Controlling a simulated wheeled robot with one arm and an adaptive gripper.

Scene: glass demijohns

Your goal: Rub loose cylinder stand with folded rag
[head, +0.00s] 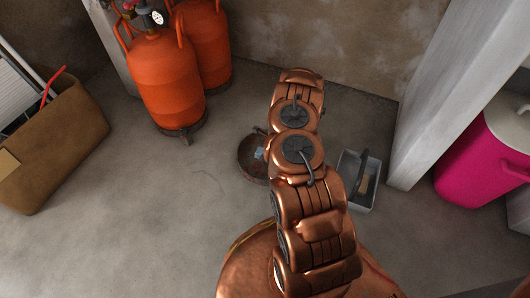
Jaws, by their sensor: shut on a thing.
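A round, dark reddish-brown stand (247,168) lies on the concrete floor, left of my arm. Its right side is hidden behind the arm. A small light-blue patch (259,153) shows inside it, against the arm's edge. This may be part of the folded rag, but too little of it shows to be sure. My copper-coloured arm reaches up the middle of the view and covers its own end. My gripper is hidden behind the arm, so neither its fingers nor anything in them can be seen.
Two orange gas cylinders (166,82) stand at the back left by the wall. A brown box (62,150) is at far left. A grey tray (364,196) with a dark handle lies right of my arm. A white post (440,90) and pink container (482,160) stand right.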

